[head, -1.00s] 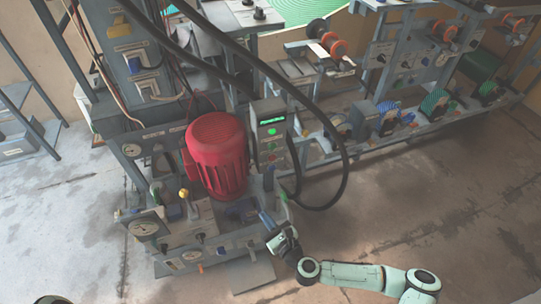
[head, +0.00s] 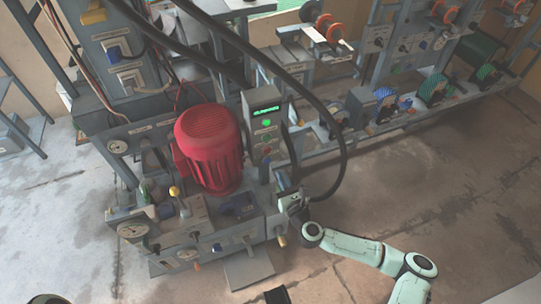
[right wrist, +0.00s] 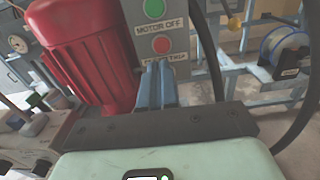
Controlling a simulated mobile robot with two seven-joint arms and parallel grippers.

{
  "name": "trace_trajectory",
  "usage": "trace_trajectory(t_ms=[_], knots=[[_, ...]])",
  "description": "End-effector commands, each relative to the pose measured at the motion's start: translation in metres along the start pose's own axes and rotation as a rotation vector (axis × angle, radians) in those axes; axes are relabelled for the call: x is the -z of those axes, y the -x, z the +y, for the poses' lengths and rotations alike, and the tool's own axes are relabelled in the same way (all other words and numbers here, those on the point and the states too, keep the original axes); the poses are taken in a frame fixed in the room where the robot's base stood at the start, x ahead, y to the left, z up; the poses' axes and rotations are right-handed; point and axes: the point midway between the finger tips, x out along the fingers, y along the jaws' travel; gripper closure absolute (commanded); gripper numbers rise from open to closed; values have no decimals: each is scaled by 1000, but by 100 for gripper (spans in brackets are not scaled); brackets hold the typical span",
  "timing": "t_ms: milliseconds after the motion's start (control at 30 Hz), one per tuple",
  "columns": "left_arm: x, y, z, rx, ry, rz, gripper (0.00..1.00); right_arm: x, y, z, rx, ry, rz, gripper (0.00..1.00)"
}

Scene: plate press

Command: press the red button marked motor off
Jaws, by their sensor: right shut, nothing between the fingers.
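The grey control box (head: 262,118) stands right of the red motor (head: 210,145) and has a lit green display. In the right wrist view the red button (right wrist: 161,45) is on the box's face, below a MOTOR OFF label (right wrist: 160,27) and a green button (right wrist: 154,8). A second label under the red button is partly hidden by my fingers. My right gripper (right wrist: 158,70) is shut and empty, its fingertips just below the red button in the picture. Whether they touch the box I cannot tell. In the head view the right gripper (head: 280,176) is at the box's lower end.
A thick black hose (head: 342,150) loops close to the right of the box and my right gripper. The press bench with gauges and a yellow-knobbed lever (head: 174,191) is to the left. Racks with spools (head: 385,105) stand behind. The floor at right is open.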

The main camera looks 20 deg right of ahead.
Motion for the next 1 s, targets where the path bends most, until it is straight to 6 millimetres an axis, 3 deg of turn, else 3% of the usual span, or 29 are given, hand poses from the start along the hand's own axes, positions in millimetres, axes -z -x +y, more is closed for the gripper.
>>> trace_trajectory(t_ms=[200, 433, 633, 1000], knots=[[13, -13, -5, 5, 4, 39, 57, 2, -50, 1, -1, 2, -1, 100], [0, -25, -18, 26, 16, -2, 57, 0, -88, 1, -2, 2, -2, 100], [-7, -28, -23, 37, 22, -24, 57, 0, -101, 1, -2, 0, 0, 100], [-8, -29, -24, 38, 24, -28, 57, 0, -103, 0, -1, 0, 0, 100]])
